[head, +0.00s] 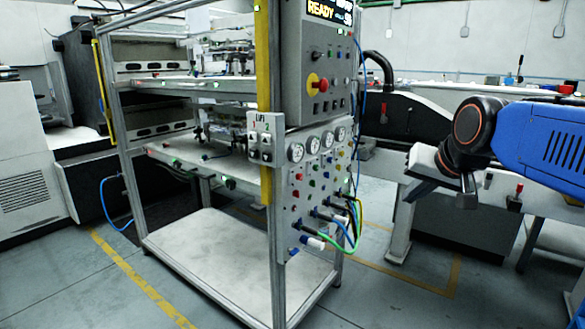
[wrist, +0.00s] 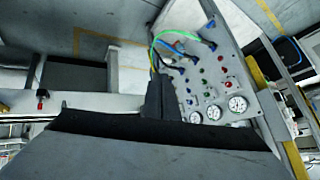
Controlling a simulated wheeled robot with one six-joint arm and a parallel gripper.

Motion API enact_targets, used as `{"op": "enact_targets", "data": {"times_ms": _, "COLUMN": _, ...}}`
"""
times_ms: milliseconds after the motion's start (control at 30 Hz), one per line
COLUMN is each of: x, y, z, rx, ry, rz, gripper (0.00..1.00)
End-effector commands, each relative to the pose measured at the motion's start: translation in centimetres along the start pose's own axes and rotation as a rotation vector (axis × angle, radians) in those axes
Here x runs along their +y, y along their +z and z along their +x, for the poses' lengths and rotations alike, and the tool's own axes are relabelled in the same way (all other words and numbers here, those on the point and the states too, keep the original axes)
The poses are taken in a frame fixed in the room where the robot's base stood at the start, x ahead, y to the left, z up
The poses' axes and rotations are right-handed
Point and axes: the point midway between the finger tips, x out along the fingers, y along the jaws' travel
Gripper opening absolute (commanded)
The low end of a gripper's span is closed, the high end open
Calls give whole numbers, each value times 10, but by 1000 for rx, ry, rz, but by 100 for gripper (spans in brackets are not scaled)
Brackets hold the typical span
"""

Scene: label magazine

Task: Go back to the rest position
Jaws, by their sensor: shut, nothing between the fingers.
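My gripper (head: 467,192) hangs at the right of the head view, below the black, orange-ringed joint of my blue arm. It is small there, and its fingers are hard to make out. In the wrist view, my gripper (wrist: 158,98) shows as a dark shape in the middle, shut and empty. The label magazine frame (head: 275,200), with its shelves and control panel, stands to the left of my gripper, with a visible gap between them in the head view. The panel (wrist: 215,85) with gauges, buttons and hoses also shows rotated in the wrist view.
Green, yellow and blue hoses (head: 345,235) loop out from the panel's lower part. A grey machine bench (head: 400,225) stands behind and below my arm. A red-topped knob (head: 518,190) stands at the right. Open floor (head: 390,300) lies in front, with yellow lines.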

Motion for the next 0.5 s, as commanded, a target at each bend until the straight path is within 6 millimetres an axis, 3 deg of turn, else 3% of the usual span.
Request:
{"op": "enact_targets", "data": {"times_ms": 33, "x": 12, "y": 30, "z": -1, "rx": -29, "ry": 17, "rz": -30, "gripper": 0}}
{"op": "enact_targets", "data": {"times_ms": 100, "x": 29, "y": 70, "z": 0, "rx": -74, "ry": 40, "rz": -76, "gripper": 0}}
{"op": "enact_targets", "data": {"times_ms": 300, "x": 75, "y": 178, "z": 5, "rx": -198, "ry": 95, "rz": -200, "gripper": 0}}
{"op": "enact_targets", "data": {"times_ms": 400, "x": 93, "y": 220, "z": 7, "rx": -248, "ry": 112, "rz": -248, "gripper": 0}}
{"op": "enact_targets", "data": {"times_ms": 500, "x": 105, "y": 248, "z": 8, "rx": -284, "ry": 123, "rz": -281, "gripper": 0}}
